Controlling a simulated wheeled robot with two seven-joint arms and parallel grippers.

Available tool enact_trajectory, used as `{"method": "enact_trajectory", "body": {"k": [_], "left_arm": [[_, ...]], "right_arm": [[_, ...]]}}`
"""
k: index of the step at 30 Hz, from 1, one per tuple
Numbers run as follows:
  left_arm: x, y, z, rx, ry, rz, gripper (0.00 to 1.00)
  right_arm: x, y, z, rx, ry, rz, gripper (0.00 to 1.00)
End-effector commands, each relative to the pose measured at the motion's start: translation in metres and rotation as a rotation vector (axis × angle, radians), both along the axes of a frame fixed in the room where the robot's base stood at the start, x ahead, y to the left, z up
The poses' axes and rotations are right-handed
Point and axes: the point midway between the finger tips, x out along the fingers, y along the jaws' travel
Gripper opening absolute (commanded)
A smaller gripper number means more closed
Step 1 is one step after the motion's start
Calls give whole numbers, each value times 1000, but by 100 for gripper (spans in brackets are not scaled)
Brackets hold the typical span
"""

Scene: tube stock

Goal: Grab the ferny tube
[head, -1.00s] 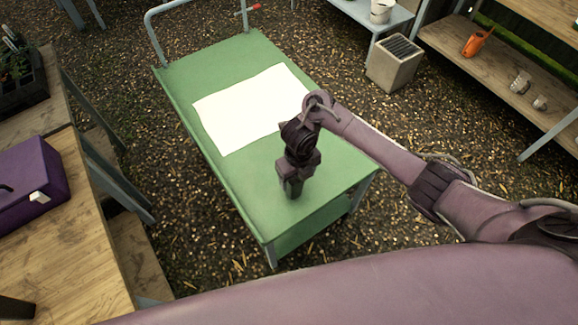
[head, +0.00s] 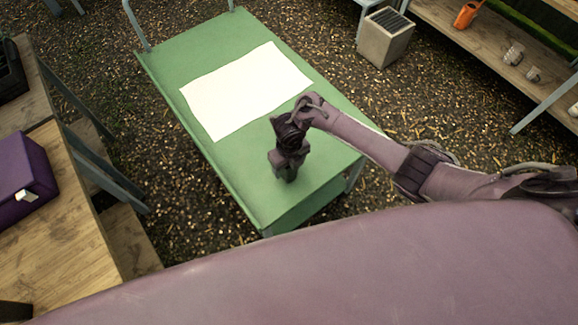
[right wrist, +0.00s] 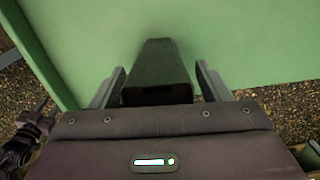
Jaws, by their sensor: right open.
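My right gripper (head: 287,177) is over the near part of a green trolley top (head: 245,185). In the right wrist view its two fingers (right wrist: 161,88) are spread apart. A dark green, square-edged piece (right wrist: 160,65), which looks like the ferny tube, lies between them in the picture. Its near end is dark and a gap shows at the finger sides. I cannot tell whether it touches the trolley. In the head view I cannot make it out from the dark gripper. A dark jointed mechanism (right wrist: 25,137), apparently my left arm's end, shows at the lower left; its jaws are unclear.
A white sheet (head: 245,90) lies flat on the trolley. A wooden bench (head: 50,240) with a purple box (head: 22,175) stands at left. A grey bin (head: 385,38) and a wooden shelf (head: 480,45) are at upper right. The trolley top is otherwise clear.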

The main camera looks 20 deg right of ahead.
Motion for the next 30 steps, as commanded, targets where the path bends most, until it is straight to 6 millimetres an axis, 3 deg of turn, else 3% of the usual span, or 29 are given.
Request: {"method": "enact_trajectory", "body": {"k": [4,16,25,30], "left_arm": [[3,0,0,0,-5,0,36],[-4,0,-1,0,6,-1,36],[-5,0,0,1,8,-1,36],[-5,0,3,1,8,-1,36]], "right_arm": [[0,0,0,1,0,0,70],[0,0,1,1,-1,-1,18],[1,0,4,2,-2,-1,18],[2,1,18,3,-3,0,18]]}}
